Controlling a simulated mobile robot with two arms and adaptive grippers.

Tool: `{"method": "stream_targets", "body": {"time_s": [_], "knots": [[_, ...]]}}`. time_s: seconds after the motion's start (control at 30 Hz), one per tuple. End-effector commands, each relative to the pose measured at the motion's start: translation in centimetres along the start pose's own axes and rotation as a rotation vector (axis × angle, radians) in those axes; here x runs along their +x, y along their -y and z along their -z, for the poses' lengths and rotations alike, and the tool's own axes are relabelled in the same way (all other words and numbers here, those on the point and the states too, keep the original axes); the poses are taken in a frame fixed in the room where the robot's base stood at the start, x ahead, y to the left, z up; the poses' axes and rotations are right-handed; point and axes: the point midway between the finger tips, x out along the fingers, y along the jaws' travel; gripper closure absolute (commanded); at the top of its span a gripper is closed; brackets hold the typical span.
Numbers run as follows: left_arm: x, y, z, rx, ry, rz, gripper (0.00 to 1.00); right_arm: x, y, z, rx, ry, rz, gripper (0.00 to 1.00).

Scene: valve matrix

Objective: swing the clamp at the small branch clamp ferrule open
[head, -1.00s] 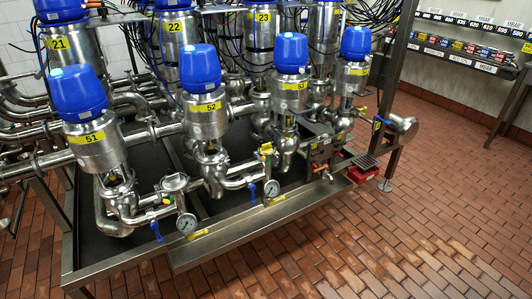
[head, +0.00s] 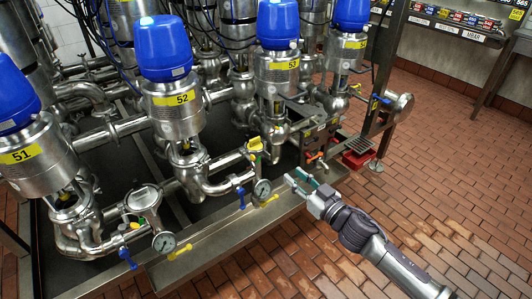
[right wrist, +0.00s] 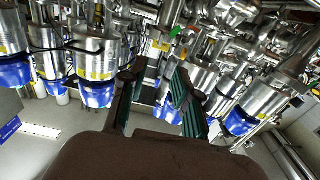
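My right gripper (head: 304,183) is in the lower middle of the head view, in front of the skid's front edge and right of the gauge. In the right wrist view its two green-lined fingers (right wrist: 160,85) are spread, with nothing between them. I cannot single out the small branch clamp ferrule or its clamp. Small branch piping (head: 215,180) with a yellow-handled valve (head: 256,145), a blue handle (head: 240,198) and a pressure gauge (head: 262,188) lies left of the gripper, apart from it. My left gripper is not in view.
Blue-capped valves stand in rows, including 51 (head: 22,157), 52 (head: 172,99) and 53 (head: 277,68). A second gauge (head: 164,242) is at front left. A steel drip-tray rim (head: 215,238) runs along the front. The tiled floor (head: 455,170) at right is clear.

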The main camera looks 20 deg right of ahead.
Motion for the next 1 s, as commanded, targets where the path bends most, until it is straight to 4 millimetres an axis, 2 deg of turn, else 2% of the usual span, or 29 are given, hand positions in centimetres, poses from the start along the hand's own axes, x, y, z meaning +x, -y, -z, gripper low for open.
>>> {"method": "stream_targets", "body": {"time_s": [0.13,0.3,0.5,0.7,1.0], "knots": [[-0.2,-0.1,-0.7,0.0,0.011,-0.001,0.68,3.2,-0.1,0.3,-0.002,-0.004,-0.001,0.69],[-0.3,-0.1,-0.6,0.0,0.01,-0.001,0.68,7.0,-0.1,0.2,-0.001,-0.003,-0.001,0.69],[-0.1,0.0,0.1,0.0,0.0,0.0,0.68,10.3,-0.1,0.0,0.0,0.0,-0.003,0.69],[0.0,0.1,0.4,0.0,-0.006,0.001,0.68,11.8,-0.1,0.0,-0.001,0.001,-0.002,0.69],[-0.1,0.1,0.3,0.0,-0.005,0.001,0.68,12.0,-0.1,0.0,-0.001,0.001,-0.001,0.69]]}}
